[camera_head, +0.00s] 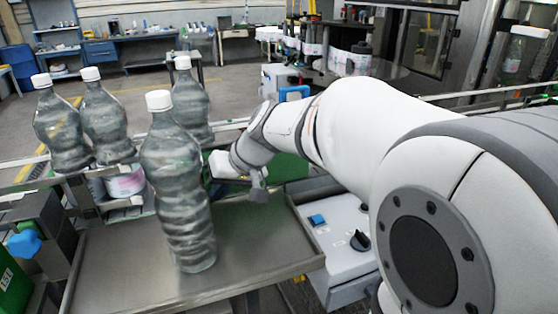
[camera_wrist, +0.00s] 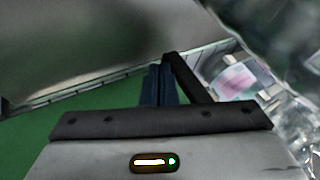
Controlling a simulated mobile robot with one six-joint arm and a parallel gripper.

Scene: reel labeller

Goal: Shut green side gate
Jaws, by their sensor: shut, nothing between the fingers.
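A green panel (camera_head: 288,168), which looks like the side gate, shows in the head view behind my wrist and beside the metal tray. My arm hides much of it, so I cannot tell how far open it stands. In the wrist view a flat green surface (camera_wrist: 30,140) lies left of my gripper, under a grey edge. My gripper (camera_wrist: 160,72) is shut and empty, its dark fingers together beside a dark bar (camera_wrist: 190,78). I cannot tell whether they touch it. In the head view a bottle hides the fingertips.
A clear bottle (camera_head: 178,190) with a white cap stands on the metal tray (camera_head: 262,235), close left of my gripper. Several more bottles (camera_head: 103,120) stand behind it. A control box (camera_head: 345,262) with a blue button and black knob is right of the tray.

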